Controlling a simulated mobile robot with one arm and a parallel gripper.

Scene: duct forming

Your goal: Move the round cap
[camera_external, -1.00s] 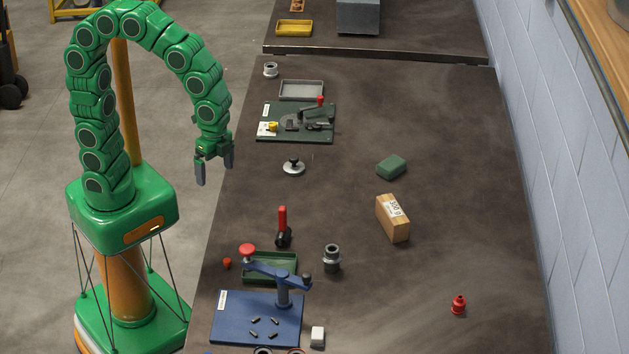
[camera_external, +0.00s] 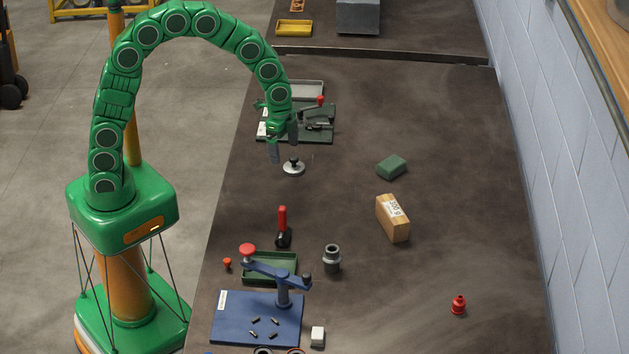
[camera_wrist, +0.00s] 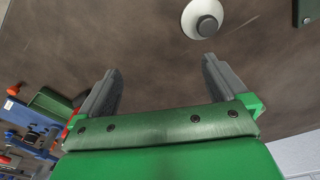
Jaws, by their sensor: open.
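The round cap (camera_external: 293,168) is a silver disc with a black knob on top. It lies flat on the dark bench, just in front of the green fixture plate (camera_external: 318,137). My gripper (camera_external: 283,148) is open and empty, pointing down close to the cap, a little to its left and above it in the external view. In the wrist view the cap (camera_wrist: 188,20) shows at the top, beyond the tips of the open fingers (camera_wrist: 161,68) and towards the right one. No contact with the cap shows.
A green block (camera_external: 391,167) and a labelled wooden block (camera_external: 392,218) lie to the right. A red-handled tool (camera_external: 283,226), a green tray (camera_external: 247,272), a blue fixture (camera_external: 230,318) and a grey fitting (camera_external: 332,259) are nearer. The bench's right side is mostly clear.

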